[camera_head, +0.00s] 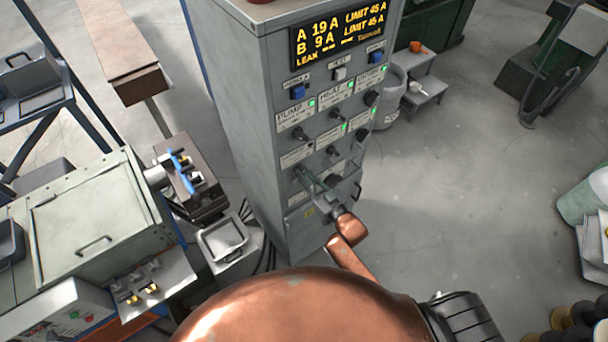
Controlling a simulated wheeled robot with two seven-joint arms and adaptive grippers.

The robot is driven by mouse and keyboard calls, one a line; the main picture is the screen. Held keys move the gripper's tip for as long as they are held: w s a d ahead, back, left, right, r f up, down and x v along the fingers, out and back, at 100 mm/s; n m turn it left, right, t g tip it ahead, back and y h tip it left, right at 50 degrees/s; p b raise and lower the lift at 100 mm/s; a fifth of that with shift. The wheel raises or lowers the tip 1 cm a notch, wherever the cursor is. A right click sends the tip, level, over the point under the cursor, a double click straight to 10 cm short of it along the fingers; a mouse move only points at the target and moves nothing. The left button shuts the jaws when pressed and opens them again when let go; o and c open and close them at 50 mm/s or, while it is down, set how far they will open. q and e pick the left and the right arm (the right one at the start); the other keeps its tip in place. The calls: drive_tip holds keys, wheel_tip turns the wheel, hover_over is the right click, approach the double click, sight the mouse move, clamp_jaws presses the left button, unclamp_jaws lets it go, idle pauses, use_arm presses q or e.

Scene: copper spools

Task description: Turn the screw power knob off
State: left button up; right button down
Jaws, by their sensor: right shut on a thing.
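A tall grey control cabinet (255,120) stands in the middle of the view, with rows of dark knobs and small labels on its front panel. The labels read PUMP and HEAT on the upper row; the lower labels are too small to read, so I cannot tell by its label which knob is the screw power one. My right gripper (312,183) is at the lower part of the panel, shut on a dark knob there. The fingers largely hide that knob, and its pointer direction cannot be seen. My left gripper is not in view.
A lit display (340,32) tops the panel, above blue and white buttons and several green lamps. Other knobs sit close above and right of my gripper. A pale green machine (85,215) stands left. A small grey step (425,90) is behind right.

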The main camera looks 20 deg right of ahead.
drive_tip(key=c, duration=2)
unclamp_jaws()
drive_tip(key=shift+s, duration=0.1)
drive_tip(key=v, duration=1.2)
drive_tip(key=shift+r, duration=0.1)
